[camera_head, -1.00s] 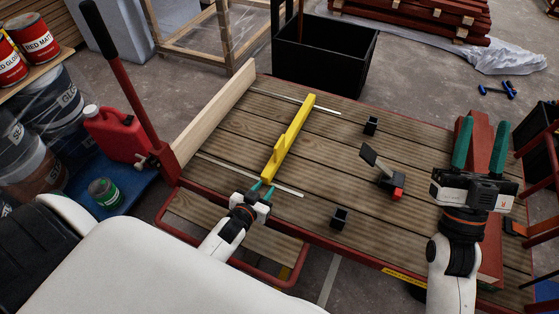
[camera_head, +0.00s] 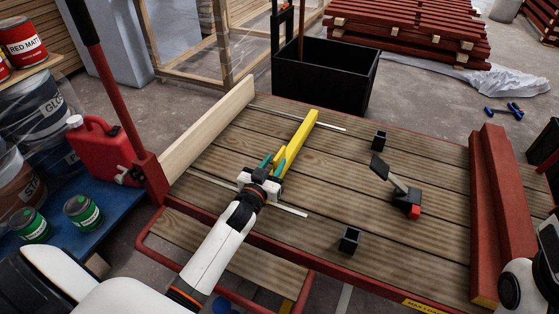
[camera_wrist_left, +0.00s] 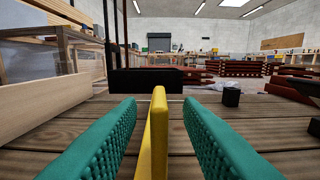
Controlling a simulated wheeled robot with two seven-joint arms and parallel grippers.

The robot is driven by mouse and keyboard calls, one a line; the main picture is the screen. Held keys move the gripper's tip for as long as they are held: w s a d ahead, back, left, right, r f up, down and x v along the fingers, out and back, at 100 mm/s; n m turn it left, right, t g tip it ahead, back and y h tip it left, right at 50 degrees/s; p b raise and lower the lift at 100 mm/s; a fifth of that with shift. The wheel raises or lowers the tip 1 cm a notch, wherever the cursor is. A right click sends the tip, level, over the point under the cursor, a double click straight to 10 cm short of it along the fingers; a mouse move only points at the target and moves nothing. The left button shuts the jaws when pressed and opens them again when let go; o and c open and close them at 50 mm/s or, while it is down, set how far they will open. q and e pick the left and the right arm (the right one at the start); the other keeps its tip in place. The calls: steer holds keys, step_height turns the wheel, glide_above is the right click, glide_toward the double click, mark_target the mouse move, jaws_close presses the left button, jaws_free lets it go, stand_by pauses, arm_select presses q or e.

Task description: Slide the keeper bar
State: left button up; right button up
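The yellow keeper bar (camera_head: 301,135) lies on the wooden plank deck and points away from me. An upright yellow fin stands on its nearer part. My left gripper (camera_head: 273,160) is at the bar's near end and hides part of it. In the left wrist view the two green ribbed fingers stand on either side of the yellow upright (camera_wrist_left: 157,130), with a gap on both sides. The left gripper is open and not gripping it. My right gripper is out of view; only a piece of the right arm shows at the lower right.
A pale board (camera_head: 208,130) stands along the deck's left edge. Two small black sockets (camera_head: 379,140) (camera_head: 349,240) and a toggle clamp (camera_head: 404,197) are right of the bar. Dark red beams (camera_head: 500,205) lie at the deck's right end. A black bin (camera_head: 325,80) stands behind.

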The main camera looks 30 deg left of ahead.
mark_target(285, 148)
arm_select(q)
steer(key=shift+w+a+b, duration=0.15)
steer(key=shift+w+b, duration=0.5)
steer(key=shift+w, duration=1.4)
steer(key=shift+c, duration=0.5)
jaws_close()
